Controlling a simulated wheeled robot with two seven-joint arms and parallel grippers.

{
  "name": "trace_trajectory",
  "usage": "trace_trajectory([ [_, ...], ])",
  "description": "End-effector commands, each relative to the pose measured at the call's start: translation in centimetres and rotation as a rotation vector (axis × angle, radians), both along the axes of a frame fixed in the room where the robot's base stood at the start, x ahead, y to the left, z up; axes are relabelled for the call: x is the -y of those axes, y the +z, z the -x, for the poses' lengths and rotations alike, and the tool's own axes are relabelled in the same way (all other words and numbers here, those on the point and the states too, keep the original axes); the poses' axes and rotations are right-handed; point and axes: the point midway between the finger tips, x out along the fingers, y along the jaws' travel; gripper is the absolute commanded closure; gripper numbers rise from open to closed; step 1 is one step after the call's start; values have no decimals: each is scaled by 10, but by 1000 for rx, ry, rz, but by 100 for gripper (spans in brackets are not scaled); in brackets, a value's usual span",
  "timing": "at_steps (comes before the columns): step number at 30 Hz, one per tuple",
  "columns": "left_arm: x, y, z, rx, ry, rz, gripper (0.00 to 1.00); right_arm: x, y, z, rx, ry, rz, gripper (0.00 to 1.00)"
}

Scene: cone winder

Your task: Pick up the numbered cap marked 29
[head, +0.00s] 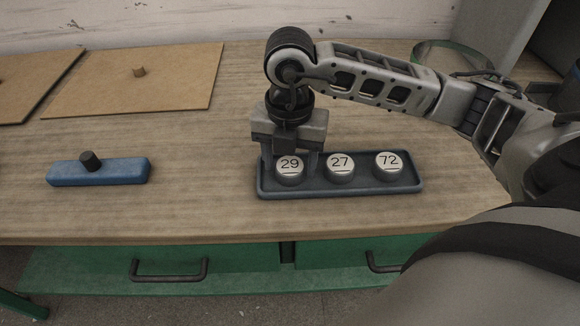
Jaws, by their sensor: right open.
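The cap marked 29 (289,170) is a round cap with a white top. It sits at the left end of a dark blue-grey tray (372,188). The cap marked 27 (340,168) is in the middle of the tray, and the cap marked 72 (388,165) is at the right end. My right gripper (291,164) points down over the left end of the tray, at the 29 cap. It is open, with its fingers near the cap's left and right sides. I cannot tell whether they touch it. My left gripper is not in view.
A blue block (118,171) with a dark peg (90,160) lies at the left of the wooden bench (200,205). Green drawers (215,262) with dark handles are below the bench's front edge.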

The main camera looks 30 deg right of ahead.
Motion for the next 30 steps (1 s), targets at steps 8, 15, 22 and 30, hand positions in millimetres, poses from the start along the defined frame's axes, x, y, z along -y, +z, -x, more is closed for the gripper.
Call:
trace_trajectory([
  [8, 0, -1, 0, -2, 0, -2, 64, 0, -3, 0, 1, 0, 1, 47],
  [15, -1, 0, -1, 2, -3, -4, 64, 0, -3, 0, 1, 0, 1, 75],
  [22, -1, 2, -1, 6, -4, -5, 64, 0, 0, 0, 1, 0, 0, 75],
  [30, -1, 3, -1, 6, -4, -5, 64, 0, 30, -1, 6, 0, -1, 75],
])
